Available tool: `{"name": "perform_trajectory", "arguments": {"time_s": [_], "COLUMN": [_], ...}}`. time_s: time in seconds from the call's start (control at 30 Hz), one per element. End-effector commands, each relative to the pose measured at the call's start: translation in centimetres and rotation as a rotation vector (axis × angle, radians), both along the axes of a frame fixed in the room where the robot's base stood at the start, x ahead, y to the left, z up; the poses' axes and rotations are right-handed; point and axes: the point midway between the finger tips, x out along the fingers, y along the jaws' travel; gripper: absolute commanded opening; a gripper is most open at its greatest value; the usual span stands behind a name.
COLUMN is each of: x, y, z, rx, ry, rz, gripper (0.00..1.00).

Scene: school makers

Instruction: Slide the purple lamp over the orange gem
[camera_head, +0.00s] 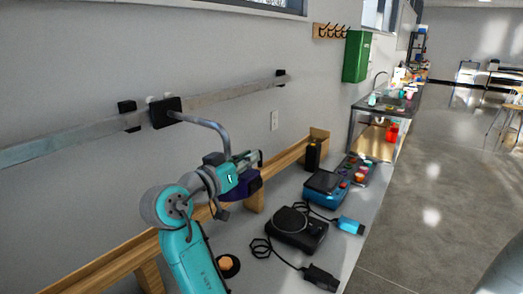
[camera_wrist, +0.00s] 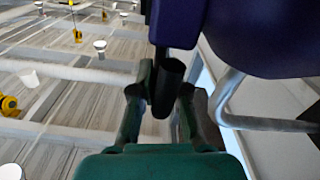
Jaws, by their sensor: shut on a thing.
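The purple lamp (camera_head: 246,186) hangs from a grey bent metal arm below the wall rail (camera_head: 225,92). In the wrist view its purple body (camera_wrist: 262,40) fills the upper right. My gripper (camera_head: 240,164) is at the lamp, and in the wrist view its fingers (camera_wrist: 160,100) are shut on a dark cylindrical part beside the purple body, seemingly the lamp's handle. The orange gem (camera_head: 226,263) sits on a small black round base on the bench, in front of and below the lamp. The lamp is in the air, farther along the bench than the gem. The gem is not visible in the wrist view.
The rail's black slider block (camera_head: 166,112) carries the lamp's arm. A black device (camera_head: 297,230) with cables and a blue device (camera_head: 326,187) stand on the bench (camera_head: 345,226). A wooden ledge (camera_head: 120,264) runs along the wall.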

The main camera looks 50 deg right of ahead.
Motion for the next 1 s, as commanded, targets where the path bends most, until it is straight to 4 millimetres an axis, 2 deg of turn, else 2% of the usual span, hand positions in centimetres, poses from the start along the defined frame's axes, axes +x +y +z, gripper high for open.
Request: {"name": "perform_trajectory", "arguments": {"time_s": [0.2, 0.6, 0.63, 0.7, 1.0], "x": [-0.1, -0.1, -0.1, -0.1, -0.1], "y": [1.7, 1.9, 1.9, 1.9, 1.9], "z": [0.0, 0.0, 0.0, 0.0, 0.0], "rx": [0.000, 0.000, 0.000, 0.000, 0.000], "ry": [0.000, 0.000, 0.000, 0.000, 0.000], "rz": [0.001, 0.001, 0.001, 0.001, 0.001], "gripper": [0.00, 0.00, 0.22, 0.39, 0.39]}}
